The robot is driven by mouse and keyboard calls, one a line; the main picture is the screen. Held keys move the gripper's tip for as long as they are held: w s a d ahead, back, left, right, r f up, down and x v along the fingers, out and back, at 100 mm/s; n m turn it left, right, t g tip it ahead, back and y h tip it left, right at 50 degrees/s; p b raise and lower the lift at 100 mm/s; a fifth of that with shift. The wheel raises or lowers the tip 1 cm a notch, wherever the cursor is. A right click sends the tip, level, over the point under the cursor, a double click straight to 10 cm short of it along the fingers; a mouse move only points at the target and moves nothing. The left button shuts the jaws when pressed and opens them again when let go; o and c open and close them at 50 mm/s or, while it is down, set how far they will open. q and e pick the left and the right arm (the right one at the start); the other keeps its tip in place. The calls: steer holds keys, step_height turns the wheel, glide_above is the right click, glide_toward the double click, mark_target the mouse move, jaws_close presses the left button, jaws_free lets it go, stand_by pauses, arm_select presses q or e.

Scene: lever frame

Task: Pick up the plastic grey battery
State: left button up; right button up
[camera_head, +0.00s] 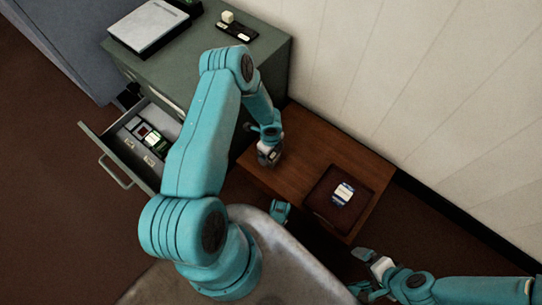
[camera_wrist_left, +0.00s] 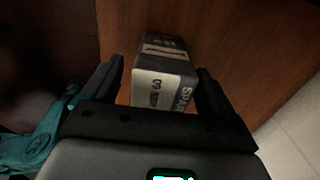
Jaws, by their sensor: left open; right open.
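The battery (camera_wrist_left: 165,75), a dark grey block with a pale lettered label, shows in the left wrist view over the brown wooden table. It stands between the two fingers of my left gripper (camera_wrist_left: 160,68), which is open, with a gap visible on the left side. In the head view my left gripper (camera_head: 268,156) is low over the table's left part and hides most of the battery. My right gripper (camera_head: 361,270) is open and empty at the lower right, off the table's front edge.
A dark square tray (camera_head: 322,206) on the wooden table (camera_head: 300,150) holds a white and blue item (camera_head: 343,193). A green cabinet (camera_head: 195,55) stands behind on the left, with an open drawer (camera_head: 108,150) holding several small items. A pale wall bounds the right.

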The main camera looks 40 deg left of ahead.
arm_select(q)
steer(key=shift+f, duration=0.95)
steer(key=shift+r, duration=0.1)
steer(key=c, duration=1.4)
steer(key=shift+r, duration=0.15)
